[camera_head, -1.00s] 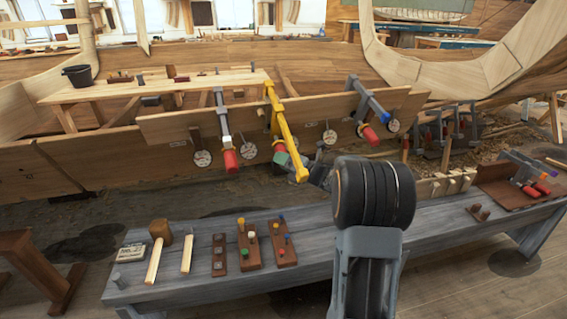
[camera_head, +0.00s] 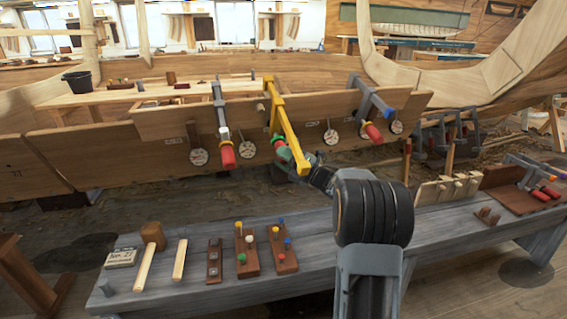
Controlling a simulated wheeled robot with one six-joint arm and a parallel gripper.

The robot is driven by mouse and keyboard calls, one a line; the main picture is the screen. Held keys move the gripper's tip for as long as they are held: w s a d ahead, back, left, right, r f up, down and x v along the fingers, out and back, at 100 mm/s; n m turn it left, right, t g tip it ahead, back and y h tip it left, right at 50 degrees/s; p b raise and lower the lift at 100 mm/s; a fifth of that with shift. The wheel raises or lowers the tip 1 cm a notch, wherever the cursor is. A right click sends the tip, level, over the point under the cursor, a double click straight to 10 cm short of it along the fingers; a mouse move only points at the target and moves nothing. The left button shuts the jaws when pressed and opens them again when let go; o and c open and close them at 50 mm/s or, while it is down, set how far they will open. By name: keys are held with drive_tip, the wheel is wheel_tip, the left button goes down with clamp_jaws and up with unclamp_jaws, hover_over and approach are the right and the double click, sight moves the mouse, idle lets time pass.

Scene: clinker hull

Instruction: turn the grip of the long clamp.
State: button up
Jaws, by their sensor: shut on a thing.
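The long clamp (camera_head: 287,128) is yellow and hangs over the top edge of the plank, its bar slanting down to the right. My gripper (camera_head: 300,165) is at the end of my dark arm, at the grip beneath the clamp. The gripper is shut on the grip. The fingers are small and partly hidden by the clamp's lower end. Two grey clamps with red grips hang on the same plank, one to the left (camera_head: 220,115) and one to the right (camera_head: 372,105).
A grey bench (camera_head: 325,255) runs across in front, with a mallet (camera_head: 152,236), peg boards (camera_head: 284,255) and a brown tray (camera_head: 515,197) on it. Round tags (camera_head: 246,149) hang along the plank (camera_head: 170,122).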

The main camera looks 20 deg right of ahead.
idle(0.4)
drive_tip(key=o, duration=0.9)
drive_tip(key=p+v, duration=0.1)
drive_tip(key=v, duration=1.3)
drive_tip(key=shift+w, duration=0.1)
